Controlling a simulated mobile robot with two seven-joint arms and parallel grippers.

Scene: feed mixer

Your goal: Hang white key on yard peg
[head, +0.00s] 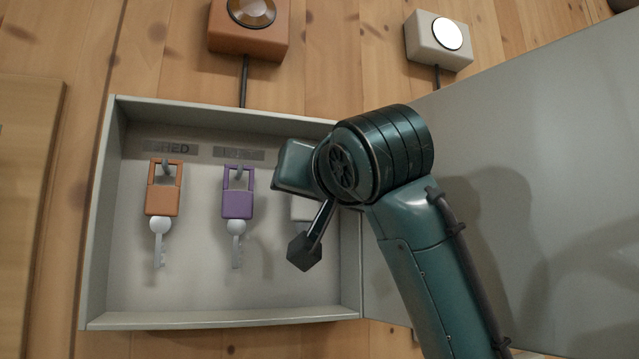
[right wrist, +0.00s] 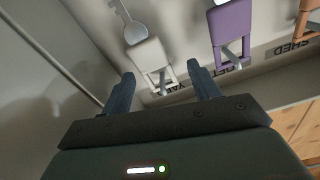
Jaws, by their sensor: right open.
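The white key (right wrist: 147,55) hangs in the open key cabinet with its tag's loop at the yard peg (right wrist: 163,84); the loop appears to be around the peg. A sliver of its white tag (head: 302,208) shows in the head view, the rest hidden behind my right arm. The yard label (right wrist: 170,89) is partly covered. My right gripper (right wrist: 163,80) is open, its fingertips on either side of the white tag's loop end, with a gap visible; I cannot tell whether they touch it. My left gripper is not in view.
A purple-tagged key (head: 238,204) and an orange-tagged key (head: 162,200) hang to the left in the cabinet (head: 220,323). The cabinet door (head: 560,130) stands open at right. An orange box (head: 248,40) and a white box (head: 425,42) are on the wooden wall above.

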